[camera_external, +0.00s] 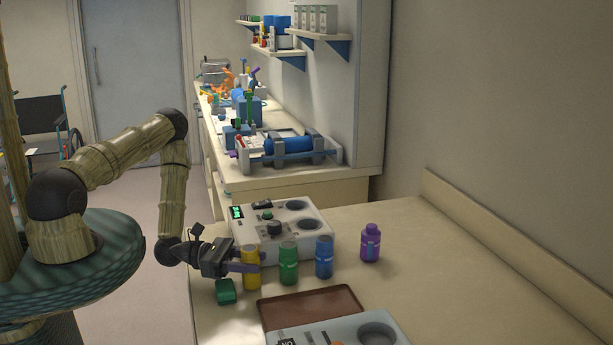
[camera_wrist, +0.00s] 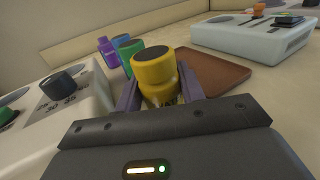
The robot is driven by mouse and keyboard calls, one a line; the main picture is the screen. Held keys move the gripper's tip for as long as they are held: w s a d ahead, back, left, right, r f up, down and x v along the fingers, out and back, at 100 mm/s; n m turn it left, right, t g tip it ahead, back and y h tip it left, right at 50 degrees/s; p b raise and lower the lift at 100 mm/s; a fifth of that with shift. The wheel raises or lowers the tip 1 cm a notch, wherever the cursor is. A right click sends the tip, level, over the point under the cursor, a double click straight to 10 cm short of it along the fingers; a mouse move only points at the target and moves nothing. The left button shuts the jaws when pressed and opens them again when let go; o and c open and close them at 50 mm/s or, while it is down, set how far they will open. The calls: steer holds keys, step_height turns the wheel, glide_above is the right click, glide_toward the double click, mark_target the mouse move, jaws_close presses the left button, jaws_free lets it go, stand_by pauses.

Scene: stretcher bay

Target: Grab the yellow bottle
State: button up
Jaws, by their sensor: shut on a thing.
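The yellow bottle (camera_external: 251,268) stands upright on the counter, in front of the white device and at the left end of a row of bottles. My gripper (camera_external: 247,267) reaches it from the left and is shut on it, with purple fingers on either side. In the wrist view the yellow bottle (camera_wrist: 154,72) sits between the two fingers of my gripper (camera_wrist: 160,92). Its dark cap faces up, and its lower part is hidden behind the gripper body. I cannot tell whether its base touches the counter.
A green bottle (camera_external: 289,263), a blue bottle (camera_external: 324,257) and a purple bottle (camera_external: 370,243) stand to the right. A white device (camera_external: 312,220) is behind, a brown tray (camera_external: 312,308) in front, and a small green block (camera_external: 226,291) near the counter's left edge. The counter's right side is clear.

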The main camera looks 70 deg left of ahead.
step_height(320, 180, up, 8)
steer(key=shift+r+p, duration=0.25)
steer(key=shift+p, duration=0.05)
steer(key=shift+r+p, duration=0.5)
steer(key=shift+p, duration=0.05)
